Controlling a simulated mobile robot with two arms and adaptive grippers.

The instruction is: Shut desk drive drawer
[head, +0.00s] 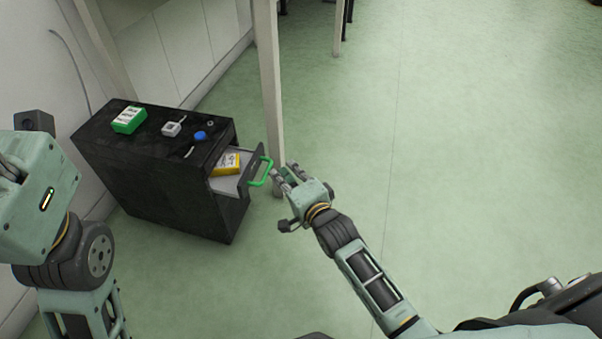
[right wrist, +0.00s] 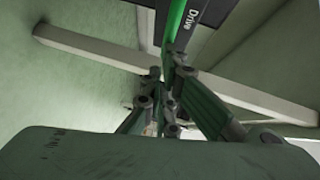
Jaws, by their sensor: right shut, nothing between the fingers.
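A black desk cabinet (head: 160,185) stands at the left in the head view. Its drawer (head: 238,185) is pulled partly out, with a green handle (head: 262,171) on its front and a yellow box (head: 228,164) inside. The right wrist view shows the drawer front (right wrist: 205,20) labelled "Drive" and its green handle (right wrist: 176,20). My right gripper (head: 276,175) is shut and empty, its fingertips close to the handle; contact cannot be told. In the right wrist view its fingertips (right wrist: 168,72) show just below the handle. My left arm shows at the left edge; its fingers are not clearly visible.
A green-and-white box (head: 129,119), a small white-grey item (head: 173,126) and a blue item (head: 200,135) lie on the cabinet top. A pale table leg (head: 271,90) stands right behind the drawer. The green floor (head: 480,150) to the right is clear.

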